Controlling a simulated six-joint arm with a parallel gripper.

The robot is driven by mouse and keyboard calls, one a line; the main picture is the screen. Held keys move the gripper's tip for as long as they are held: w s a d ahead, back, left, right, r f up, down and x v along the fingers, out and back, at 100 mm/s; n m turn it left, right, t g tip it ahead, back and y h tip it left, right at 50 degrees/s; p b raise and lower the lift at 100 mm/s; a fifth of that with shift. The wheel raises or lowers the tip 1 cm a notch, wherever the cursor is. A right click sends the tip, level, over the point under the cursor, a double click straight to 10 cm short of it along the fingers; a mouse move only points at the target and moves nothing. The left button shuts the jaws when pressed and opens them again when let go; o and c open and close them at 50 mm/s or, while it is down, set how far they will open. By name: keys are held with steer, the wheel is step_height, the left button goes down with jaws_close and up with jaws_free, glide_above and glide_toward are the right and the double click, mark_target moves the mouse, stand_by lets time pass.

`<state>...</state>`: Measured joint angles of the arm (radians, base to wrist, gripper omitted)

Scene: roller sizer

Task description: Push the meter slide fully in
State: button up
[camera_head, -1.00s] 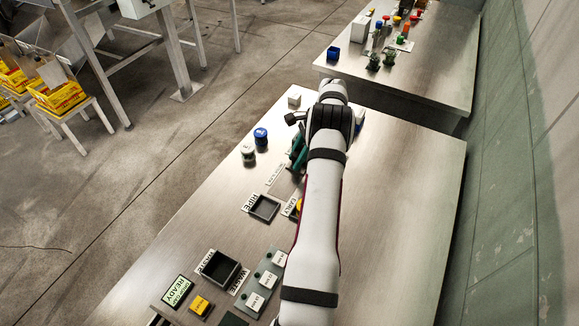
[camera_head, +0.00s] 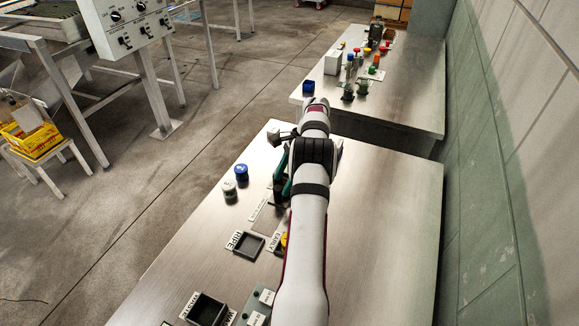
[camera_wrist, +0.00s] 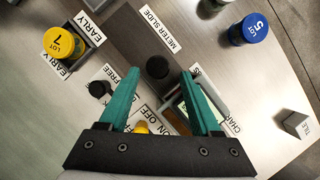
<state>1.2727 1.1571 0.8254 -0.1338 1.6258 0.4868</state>
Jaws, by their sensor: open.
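A round black knob (camera_wrist: 157,67) stands on the dark strip just below the label. My gripper (camera_wrist: 160,78) is open, with its teal fingers pointing towards the strip. The knob appears between the fingertips, with gaps on both sides. I cannot tell how far the slide is in. In the head view, my arm hides most of this device, and only part of the teal fingers (camera_head: 283,187) shows.
A yellow-lidded LOT 7 cup (camera_wrist: 59,42) sits in the EARLY tray. A blue-lidded cup (camera_wrist: 254,27) stands at upper right in the wrist view. A small green display (camera_wrist: 184,110) and a second black knob (camera_wrist: 97,89) lie near the fingers. A TILT block (camera_wrist: 296,123) stands right.

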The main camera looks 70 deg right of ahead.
steer(key=v, duration=0.8)
